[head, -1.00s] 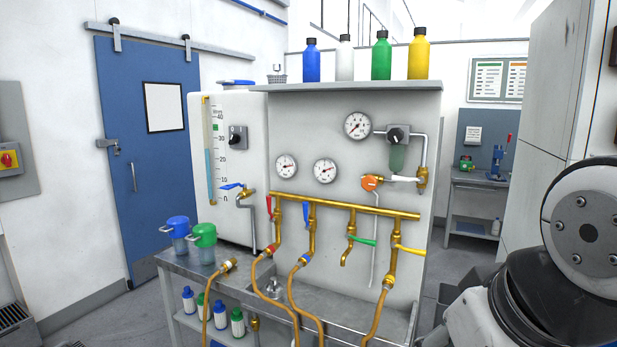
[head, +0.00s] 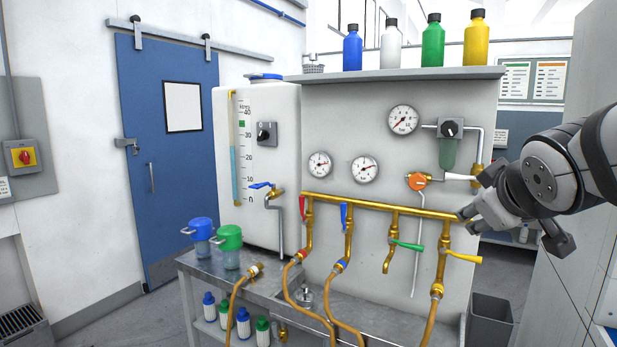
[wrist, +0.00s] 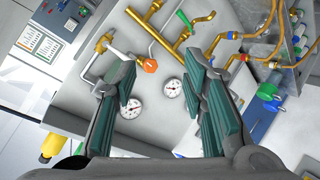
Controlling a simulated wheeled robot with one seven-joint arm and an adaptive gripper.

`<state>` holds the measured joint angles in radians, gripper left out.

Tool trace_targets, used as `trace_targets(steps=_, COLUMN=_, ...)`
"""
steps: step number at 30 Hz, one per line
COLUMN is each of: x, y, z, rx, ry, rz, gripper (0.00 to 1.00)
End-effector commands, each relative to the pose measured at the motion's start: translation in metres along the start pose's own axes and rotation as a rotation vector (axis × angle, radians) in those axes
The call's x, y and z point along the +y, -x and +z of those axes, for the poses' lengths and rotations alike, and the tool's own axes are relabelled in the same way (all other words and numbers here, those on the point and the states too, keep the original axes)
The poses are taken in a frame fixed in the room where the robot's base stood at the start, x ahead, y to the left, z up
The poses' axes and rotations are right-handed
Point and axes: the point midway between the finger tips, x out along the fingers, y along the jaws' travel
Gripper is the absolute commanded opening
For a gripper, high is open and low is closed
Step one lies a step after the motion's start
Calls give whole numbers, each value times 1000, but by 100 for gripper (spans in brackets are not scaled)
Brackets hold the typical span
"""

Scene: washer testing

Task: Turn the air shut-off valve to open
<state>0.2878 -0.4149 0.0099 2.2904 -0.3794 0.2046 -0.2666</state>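The valve with the white lever (head: 459,177) is on the vertical pipe below the regulator (head: 449,130), at the panel's right side; I take it as the air shut-off valve. Its lever lies level, across the pipe, pointing left. My gripper (head: 497,212) is in front of the panel's right edge, close to this valve in the head view, and hides part of its brass body. In the wrist view my gripper (wrist: 160,65) is open and empty. The white lever (wrist: 118,48) shows beyond the tip of the left finger, apart from it as far as I can tell.
An orange knob (head: 416,181) sits left of the lever. A brass manifold (head: 375,206) with red, blue, green and yellow levers runs below. Gauges (head: 404,120) are on the panel, and bottles (head: 433,42) stand on top. A grey bin (head: 490,322) stands at lower right.

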Motion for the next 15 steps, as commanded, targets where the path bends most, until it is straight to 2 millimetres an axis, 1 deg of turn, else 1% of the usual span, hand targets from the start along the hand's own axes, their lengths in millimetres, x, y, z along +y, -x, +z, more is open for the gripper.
trace_targets(steps=1, x=12, y=-23, z=-5, rx=29, ry=46, rz=36, gripper=39)
trace_targets(steps=5, x=52, y=-77, z=-29, rx=152, ry=233, rz=145, gripper=39)
trace_targets(steps=6, x=64, y=-94, z=-35, rx=194, ry=300, rz=177, gripper=39)
trace_targets(steps=9, x=88, y=-132, z=-46, rx=301, ry=469, rz=246, gripper=39)
trace_targets(steps=12, x=104, y=-165, z=-48, rx=408, ry=632, rz=299, gripper=39)
trace_targets(steps=15, x=113, y=-193, z=-41, rx=519, ry=784, rz=336, gripper=39)
